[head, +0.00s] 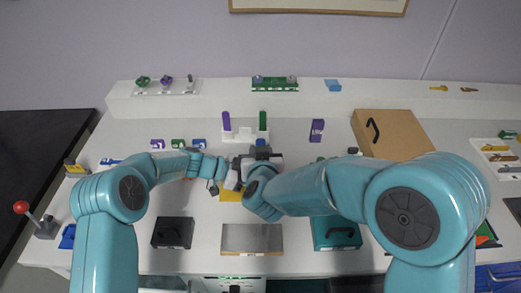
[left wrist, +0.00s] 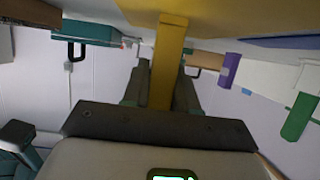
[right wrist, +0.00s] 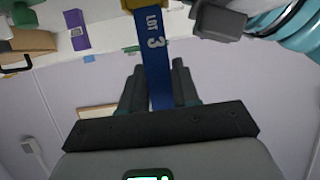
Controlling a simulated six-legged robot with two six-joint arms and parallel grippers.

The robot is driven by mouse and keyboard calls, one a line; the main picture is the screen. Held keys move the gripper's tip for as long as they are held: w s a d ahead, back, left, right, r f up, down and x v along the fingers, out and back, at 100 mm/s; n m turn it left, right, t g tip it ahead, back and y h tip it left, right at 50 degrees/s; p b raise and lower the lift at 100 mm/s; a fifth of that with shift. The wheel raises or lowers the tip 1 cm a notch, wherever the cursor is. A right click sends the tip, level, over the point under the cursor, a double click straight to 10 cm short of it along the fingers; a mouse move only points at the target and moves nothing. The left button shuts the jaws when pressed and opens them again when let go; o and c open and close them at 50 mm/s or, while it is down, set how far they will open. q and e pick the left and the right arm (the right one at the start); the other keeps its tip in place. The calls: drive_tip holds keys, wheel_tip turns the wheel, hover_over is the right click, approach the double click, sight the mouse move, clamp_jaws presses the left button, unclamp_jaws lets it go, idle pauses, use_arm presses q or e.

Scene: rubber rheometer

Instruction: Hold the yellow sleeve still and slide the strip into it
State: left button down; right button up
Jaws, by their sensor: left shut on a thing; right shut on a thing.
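The yellow sleeve (left wrist: 168,65) stands between the fingers of my left gripper (left wrist: 160,95), which is shut on it. The blue strip (right wrist: 157,60), marked LOT 3, is between the fingers of my right gripper (right wrist: 158,95), which is shut on it. In the right wrist view, a yellow piece, apparently the sleeve (right wrist: 132,4), shows at the strip's far end by the top edge. I cannot tell whether the strip's end is inside it. In the head view both grippers are close together over the middle of the table, and my arm hides much of the strip and sleeve.
A yellow patch (head: 229,195) lies on the white table below the grippers. A stand with purple and green posts (head: 245,133) is behind them. A grey plate (head: 251,239), a black box (head: 172,232) and a teal box (head: 336,233) line the front. A brown box (head: 393,133) stands back right.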

drive_tip(key=shift+f, duration=2.55)
drive_tip(key=o, duration=1.1)
drive_tip(key=shift+s, duration=0.1)
drive_tip(key=v, duration=1.2)
drive_tip(key=shift+d, duration=0.15)
use_arm(q)
drive_tip(key=c, duration=0.8)
unclamp_jaws()
